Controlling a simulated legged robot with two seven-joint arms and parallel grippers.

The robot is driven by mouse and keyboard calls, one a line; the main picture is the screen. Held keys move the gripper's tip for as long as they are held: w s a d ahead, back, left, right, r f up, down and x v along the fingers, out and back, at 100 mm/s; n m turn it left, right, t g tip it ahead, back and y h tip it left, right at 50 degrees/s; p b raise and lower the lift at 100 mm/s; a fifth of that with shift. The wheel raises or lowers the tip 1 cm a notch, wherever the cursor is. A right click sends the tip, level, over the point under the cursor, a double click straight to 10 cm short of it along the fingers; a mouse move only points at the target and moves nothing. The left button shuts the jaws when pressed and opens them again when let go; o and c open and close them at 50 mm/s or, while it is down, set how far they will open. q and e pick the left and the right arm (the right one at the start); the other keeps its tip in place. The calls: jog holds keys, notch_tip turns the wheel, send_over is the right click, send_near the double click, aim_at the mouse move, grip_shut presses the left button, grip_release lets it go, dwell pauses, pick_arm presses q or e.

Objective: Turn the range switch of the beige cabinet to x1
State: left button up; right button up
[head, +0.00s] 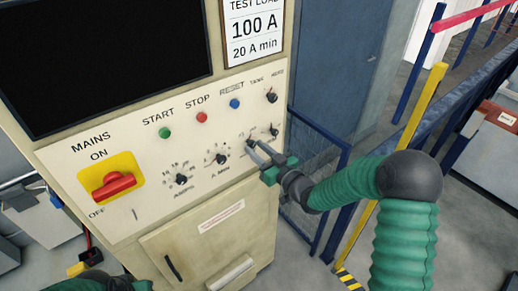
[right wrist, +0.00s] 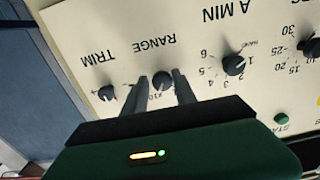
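The beige cabinet (head: 110,190) stands upright with a sloped control panel. Its range switch (head: 250,144) is a small black knob in the lower row, near my right gripper (head: 262,153). In the right wrist view, where the lettering is upside down, the range switch (right wrist: 163,81) sits under the word RANGE, with an x10 mark beside it. The fingers of my right gripper (right wrist: 158,90) are apart, one on each side of the knob. I cannot tell whether they touch it. The knob's pointer direction is unclear. Only part of my left arm shows, at the bottom left of the head view.
The trim knob (right wrist: 107,92) and the A MIN knob (right wrist: 233,65) flank the range switch. A red mains switch (head: 113,186) on a yellow plate is at the panel's left. START, STOP and reset buttons line the upper row. A blue mesh fence (head: 318,165) stands right of the cabinet.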

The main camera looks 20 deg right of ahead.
jog(key=shift+a+r, duration=0.25)
jog(key=shift+a, duration=0.1)
grip_shut()
jog(key=shift+d, duration=0.25)
jog(key=shift+w+d+f+b, duration=0.1)
jog(key=shift+d+b, duration=0.1)
jog(key=shift+b, duration=0.2)
jog(key=shift+n+b, duration=0.3)
jog(key=shift+n, duration=0.1)
jog(key=n+b, duration=0.9)
jog(key=b, duration=0.6)
jog(key=shift+a, duration=0.1)
pick_arm(q)
jog(key=s+b+x, duration=0.1)
jog(key=s+x, duration=0.1)
jog(key=x, duration=0.7)
jog(key=s+f+b+x, duration=0.1)
jog(key=s+x, duration=0.1)
jog(key=x, duration=0.7)
jog(key=shift+a, duration=0.35)
pick_arm(e)
jog(key=shift+r+n, duration=0.2)
jog(key=shift+n, duration=1)
pick_arm(q)
jog(key=shift+f, duration=0.1)
